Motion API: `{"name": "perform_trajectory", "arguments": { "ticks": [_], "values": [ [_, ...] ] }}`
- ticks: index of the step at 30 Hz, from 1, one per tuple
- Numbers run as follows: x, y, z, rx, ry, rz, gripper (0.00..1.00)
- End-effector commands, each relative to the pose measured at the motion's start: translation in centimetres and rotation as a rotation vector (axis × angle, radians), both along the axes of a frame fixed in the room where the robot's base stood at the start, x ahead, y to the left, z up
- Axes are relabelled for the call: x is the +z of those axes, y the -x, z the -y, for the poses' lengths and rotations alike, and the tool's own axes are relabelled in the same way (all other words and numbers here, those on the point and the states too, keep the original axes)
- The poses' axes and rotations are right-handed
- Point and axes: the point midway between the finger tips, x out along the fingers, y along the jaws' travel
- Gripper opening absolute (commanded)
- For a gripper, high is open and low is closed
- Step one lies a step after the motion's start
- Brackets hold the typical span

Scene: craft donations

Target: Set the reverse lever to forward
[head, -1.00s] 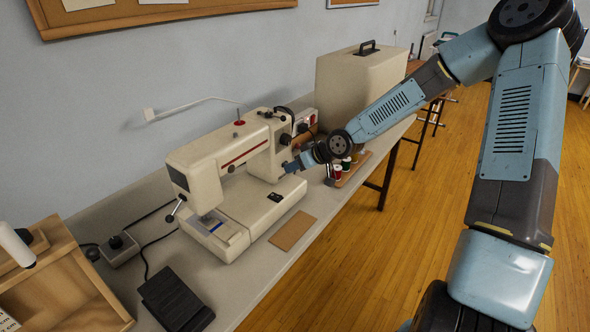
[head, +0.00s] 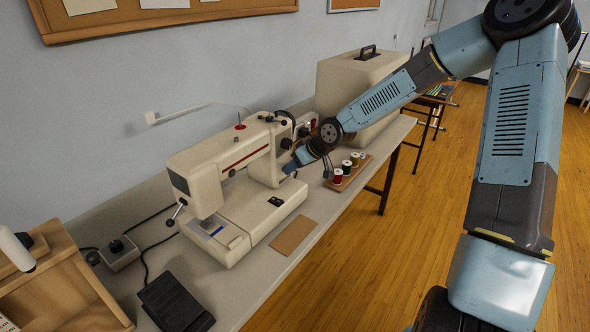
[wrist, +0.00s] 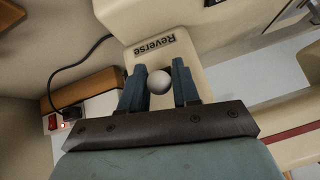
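The cream sewing machine (head: 230,172) stands on the table by the wall. In the wrist view, its cream panel (wrist: 188,62) carries the word "Reverse". A pale round knob (wrist: 158,82) lies just beside that word, between my gripper's two blue fingers. My gripper (wrist: 160,84) has its fingers apart, one on each side of the knob. Their inner faces look very close to it; whether they press on it I cannot tell. In the head view, my gripper (head: 291,167) is at the right end of the machine and hides the lever there.
Thread spools on a wooden rack (head: 349,174) stand to the right of my gripper. A large beige case (head: 345,88) stands behind my arm. A brown pad (head: 293,236) lies in front of the machine, with a black pedal (head: 175,302) at the left.

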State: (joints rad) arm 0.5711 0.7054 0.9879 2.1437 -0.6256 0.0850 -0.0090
Motion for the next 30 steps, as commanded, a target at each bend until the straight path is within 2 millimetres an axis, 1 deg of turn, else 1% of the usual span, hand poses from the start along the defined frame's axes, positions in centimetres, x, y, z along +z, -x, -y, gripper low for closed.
{"name": "perform_trajectory", "arguments": {
  "ticks": [1,3,4,14,20,30],
  "values": [
    [0.0,0.0,0.0,-0.001,0.0,0.0,0.34],
    [-0.1,0.0,0.1,0.0,0.001,-0.002,0.4],
    [-0.1,0.1,0.1,0.0,0.002,-0.003,0.42],
    [-0.1,0.3,0.3,0.001,0.002,-0.006,0.42],
    [1.1,0.8,1.2,-0.002,0.001,-0.008,0.42],
    [3.9,2.0,3.2,-0.001,0.003,-0.007,0.42]
  ]
}}
